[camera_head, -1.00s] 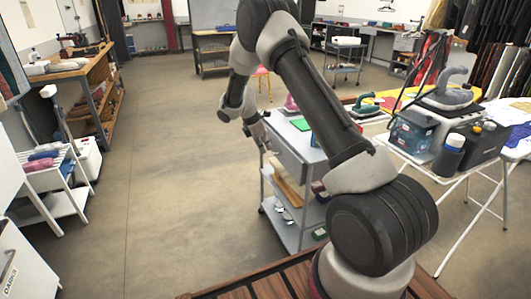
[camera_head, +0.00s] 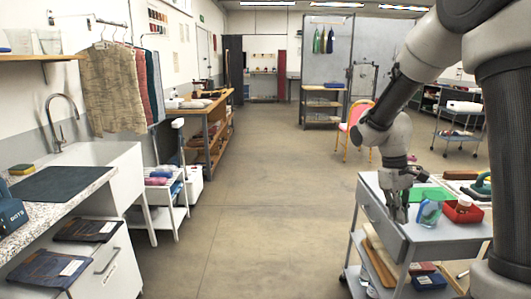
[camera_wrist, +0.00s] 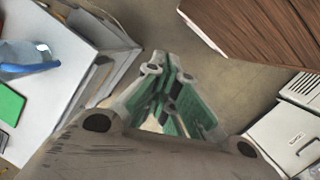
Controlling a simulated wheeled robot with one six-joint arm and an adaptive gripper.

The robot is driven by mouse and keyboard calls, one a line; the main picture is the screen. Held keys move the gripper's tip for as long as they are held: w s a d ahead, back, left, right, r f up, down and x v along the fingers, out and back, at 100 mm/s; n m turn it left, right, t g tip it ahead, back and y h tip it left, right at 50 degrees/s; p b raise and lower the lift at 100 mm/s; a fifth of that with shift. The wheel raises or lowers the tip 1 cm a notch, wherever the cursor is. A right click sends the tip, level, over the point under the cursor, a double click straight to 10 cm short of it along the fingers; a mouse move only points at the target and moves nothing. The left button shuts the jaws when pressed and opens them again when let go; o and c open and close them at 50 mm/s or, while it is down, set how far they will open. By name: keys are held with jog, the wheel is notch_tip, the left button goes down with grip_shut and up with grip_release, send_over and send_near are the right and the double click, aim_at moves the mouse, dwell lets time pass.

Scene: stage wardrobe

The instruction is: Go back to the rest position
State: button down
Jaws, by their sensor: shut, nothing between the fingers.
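My gripper (camera_head: 399,213) hangs at the left edge of the grey trolley (camera_head: 447,234) in the head view, with my arm coming in from the upper right. In the wrist view my gripper (camera_wrist: 172,112) shows its green-lined fingers drawn together with nothing held between them. The fingers are over the floor there, right of the trolley top (camera_wrist: 75,85). From the head view I cannot tell if they touch the trolley.
A blue-and-clear bottle (camera_head: 429,210), a green sheet (camera_head: 428,194) and a red bin (camera_head: 462,211) are on the trolley. A sink counter (camera_head: 62,187) and a white cart (camera_head: 165,200) stand at left. The floor (camera_head: 268,222) between is clear.

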jog(key=s+r+m+t+y, duration=0.1)
jog(key=s+r+m+t, duration=0.1)
jog(key=s+r, duration=0.6)
jog(key=s+r+m+t+y, duration=0.1)
jog(key=s+r+m+t, duration=0.1)
jog(key=s+r+t, duration=0.2)
jog(key=s+r, duration=0.3)
jog(key=s, duration=0.5)
jog(key=shift+a+r+t, duration=0.2)
jog(key=shift+r+t, duration=0.1)
jog(key=shift+r, duration=0.05)
jog(key=shift+s, duration=0.15)
